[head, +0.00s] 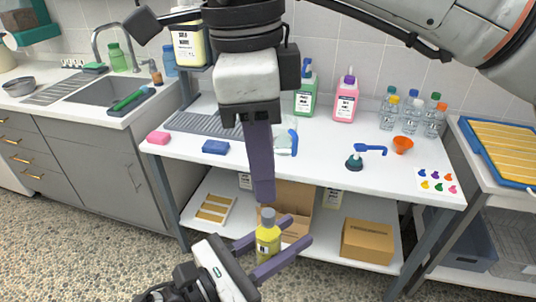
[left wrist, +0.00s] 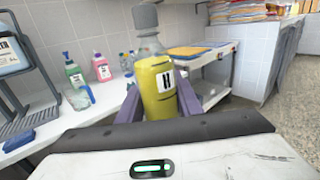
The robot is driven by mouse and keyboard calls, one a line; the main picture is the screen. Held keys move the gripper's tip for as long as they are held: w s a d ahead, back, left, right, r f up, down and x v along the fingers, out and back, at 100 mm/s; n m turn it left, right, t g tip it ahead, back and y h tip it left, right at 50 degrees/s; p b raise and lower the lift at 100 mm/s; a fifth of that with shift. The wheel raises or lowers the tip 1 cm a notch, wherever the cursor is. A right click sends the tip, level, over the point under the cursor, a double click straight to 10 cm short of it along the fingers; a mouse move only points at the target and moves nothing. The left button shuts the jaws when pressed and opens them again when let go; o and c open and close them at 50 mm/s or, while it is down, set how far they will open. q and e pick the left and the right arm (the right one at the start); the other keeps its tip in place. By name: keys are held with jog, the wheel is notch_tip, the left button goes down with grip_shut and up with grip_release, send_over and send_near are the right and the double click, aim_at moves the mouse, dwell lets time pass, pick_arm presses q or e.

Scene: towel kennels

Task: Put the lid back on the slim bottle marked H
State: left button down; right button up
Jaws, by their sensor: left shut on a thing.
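The slim bottle (head: 268,244) is clear with yellow contents and a small white label marked H. It also shows in the left wrist view (left wrist: 157,88), nearly upright. My left gripper (head: 295,231) is shut on it and holds it in front of the table's lower shelf. The grey lid (head: 267,216) is at the top of the bottle's neck, and in the left wrist view (left wrist: 145,17) it looks seated there. My right gripper (head: 262,196) points down from above, its fingertips just over the lid. Only one finger shows clearly, so its opening is hidden.
The white table (head: 320,170) behind holds a green bottle (head: 305,98), a pink bottle (head: 346,98), several clear bottles, an orange funnel (head: 402,145) and sponges. Its lower shelf holds cardboard boxes (head: 367,241). A sink (head: 105,90) is at left. Floor in front is open.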

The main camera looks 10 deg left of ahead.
aim_at(268, 212)
jog(key=n, duration=0.4)
jog(key=shift+d+r, duration=0.1)
jog(key=shift+r, duration=0.1)
jog(key=n, duration=0.4)
jog(key=n+y, duration=0.1)
jog(key=n, duration=0.1)
jog(key=shift+w+d+r, duration=0.15)
jog(key=shift+r, duration=0.1)
jog(key=shift+f, duration=4)
